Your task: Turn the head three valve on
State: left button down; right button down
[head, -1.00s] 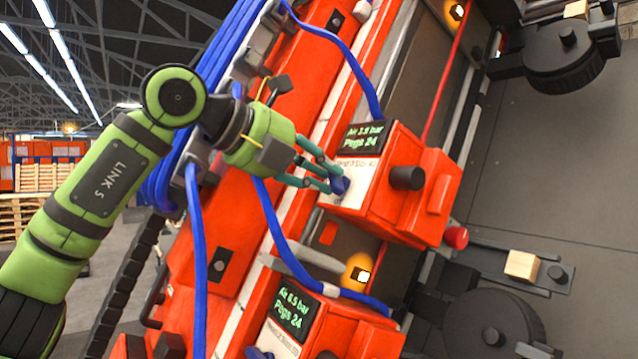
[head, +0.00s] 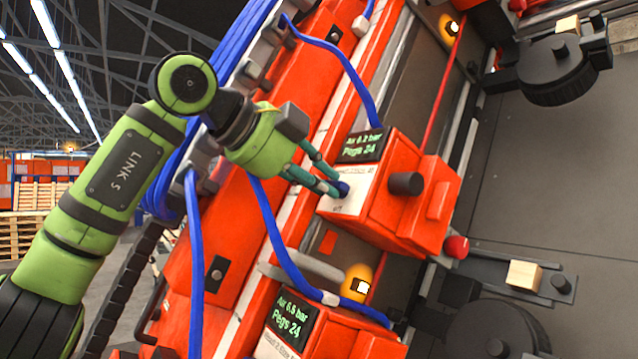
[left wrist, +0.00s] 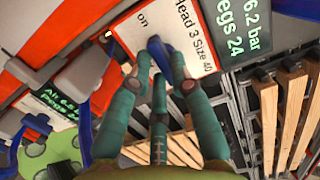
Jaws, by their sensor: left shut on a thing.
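The head three box (head: 385,215) is a red unit with a white label plate and a green-lettered display (head: 362,146). The display reads about 6.2 bar and Pegs 24. The label in the left wrist view (left wrist: 188,28) reads Head 3 Size 40, with "on" printed near the valve. The blue valve handle (head: 342,188) sits on this plate, and it also shows in the left wrist view (left wrist: 158,55). My left gripper (head: 333,187) is shut on the handle, its teal fingers on either side and hiding part of it. My right gripper is not in view.
Blue hoses (head: 277,235) run close to my left arm. A black knob (head: 405,184) and a red button (head: 456,247) project from the head three box. An amber lamp (head: 357,283) glows beneath.

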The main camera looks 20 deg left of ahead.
pick_arm(q)
jog(key=shift+n, duration=0.3)
dwell(0.4)
jog(key=c, duration=1.1)
grip_release()
jog(key=v, duration=1.2)
